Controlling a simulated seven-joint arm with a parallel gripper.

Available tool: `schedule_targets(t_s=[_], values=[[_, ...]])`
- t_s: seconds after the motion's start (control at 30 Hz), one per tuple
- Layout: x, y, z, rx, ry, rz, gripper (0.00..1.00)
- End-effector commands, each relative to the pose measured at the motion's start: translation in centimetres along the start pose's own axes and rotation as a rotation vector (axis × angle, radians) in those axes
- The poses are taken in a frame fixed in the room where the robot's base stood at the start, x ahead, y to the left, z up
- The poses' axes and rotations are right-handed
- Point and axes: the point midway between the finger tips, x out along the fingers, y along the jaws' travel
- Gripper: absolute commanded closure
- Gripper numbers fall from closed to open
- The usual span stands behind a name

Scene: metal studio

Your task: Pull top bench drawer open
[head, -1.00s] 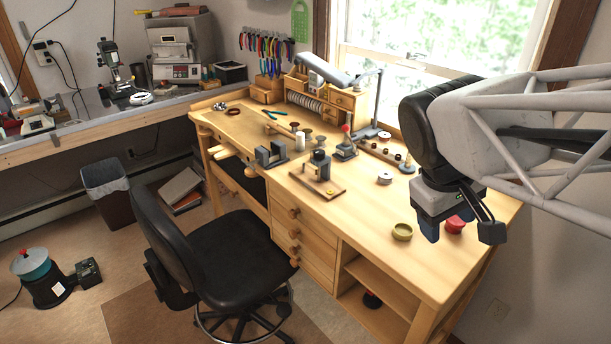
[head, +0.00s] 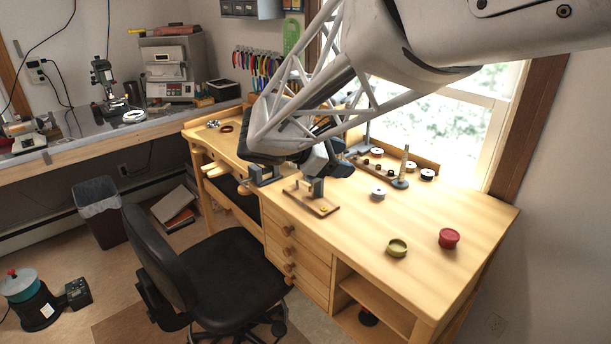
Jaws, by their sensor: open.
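The wooden workbench (head: 440,270) has a stack of drawers below its top, left of an open shelf bay. The top drawer (head: 272,221) has a round wooden knob (head: 288,230) and looks closed, its front flush with the drawers below. My gripper (head: 330,168) is over the middle of the bench top, above and behind the top drawer and apart from its knob. It is open, with dark blue-grey fingers partly hidden by my arm, and no object shows between them.
A small wooden base with a metal tool (head: 316,200) stands below my gripper. A green-gold dish (head: 397,248) and a red tin (head: 449,238) sit to the right. The black chair (head: 215,270) stands in front, left of the drawers. The right bench top is mostly clear.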

Motion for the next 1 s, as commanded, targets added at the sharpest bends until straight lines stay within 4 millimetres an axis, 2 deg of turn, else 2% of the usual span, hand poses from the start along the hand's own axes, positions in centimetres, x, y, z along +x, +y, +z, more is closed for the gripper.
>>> schedule_targets(t_s=[0.03, 0.2, 0.33, 0.5, 0.8, 1.0], values=[[-0.9, 1.2, -1.2, -0.046, -0.027, 0.037, 0.4], [-4.1, 5.2, -4.9, -0.199, -0.134, 0.167, 0.4], [-6.5, 7.4, -7.4, -0.287, -0.207, 0.248, 0.4], [-9.0, 9.2, -9.9, -0.362, -0.275, 0.321, 0.4], [-12.5, 11.3, -13.4, -0.453, -0.371, 0.42, 0.4], [-10.4, 9.7, -17.1, -0.457, -0.371, 0.417, 0.4]])
